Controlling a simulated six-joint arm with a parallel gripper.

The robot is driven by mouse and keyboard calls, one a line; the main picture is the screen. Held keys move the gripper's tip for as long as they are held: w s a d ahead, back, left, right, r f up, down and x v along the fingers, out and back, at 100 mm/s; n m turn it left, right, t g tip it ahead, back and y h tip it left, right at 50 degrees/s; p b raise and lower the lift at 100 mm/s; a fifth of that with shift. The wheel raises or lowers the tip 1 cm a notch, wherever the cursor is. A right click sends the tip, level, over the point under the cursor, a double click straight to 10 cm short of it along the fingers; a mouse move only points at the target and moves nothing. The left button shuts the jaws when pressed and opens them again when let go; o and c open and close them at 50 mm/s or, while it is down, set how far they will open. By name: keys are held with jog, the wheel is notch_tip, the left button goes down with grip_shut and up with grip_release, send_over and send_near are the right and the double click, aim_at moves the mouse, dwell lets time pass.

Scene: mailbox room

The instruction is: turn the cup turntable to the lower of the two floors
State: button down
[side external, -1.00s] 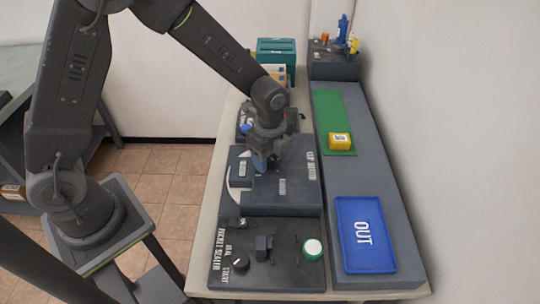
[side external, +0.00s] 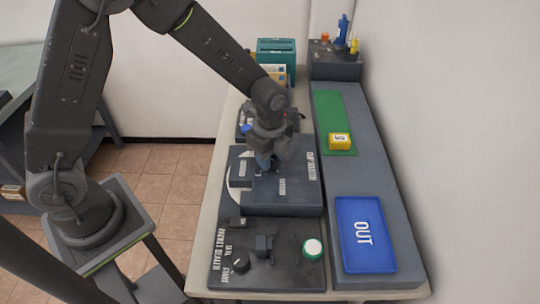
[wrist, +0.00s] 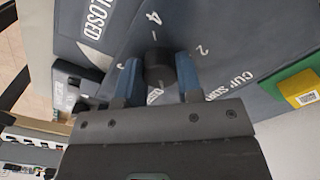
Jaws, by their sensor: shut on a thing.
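The grey turntable unit (side external: 293,197) sits in the middle of the bench, with a pale rounded piece showing at its left edge. A dark round knob (wrist: 160,70) stands on its top, among white marks including a "4" and a "2". My gripper (wrist: 158,80) has its blue fingertips on either side of the knob and is shut on it. In the side view my gripper (side external: 264,163) is low over the unit and hides the knob. Which mark the knob points to cannot be told clearly.
A blue OUT tray (side external: 385,258) and a green mat (side external: 325,108) with a yellow box (side external: 340,140) lie on the raised shelf at right. A teal box (side external: 276,47) stands behind.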

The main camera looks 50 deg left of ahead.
jog(key=shift+n, duration=6.8)
jog(key=shift+r+n, duration=0.1)
jog(key=shift+n, duration=2.2)
jog(key=c, duration=0.8)
grip_release()
notch_tip(320, 180, up, 14)
jog(key=shift+f, duration=0.1)
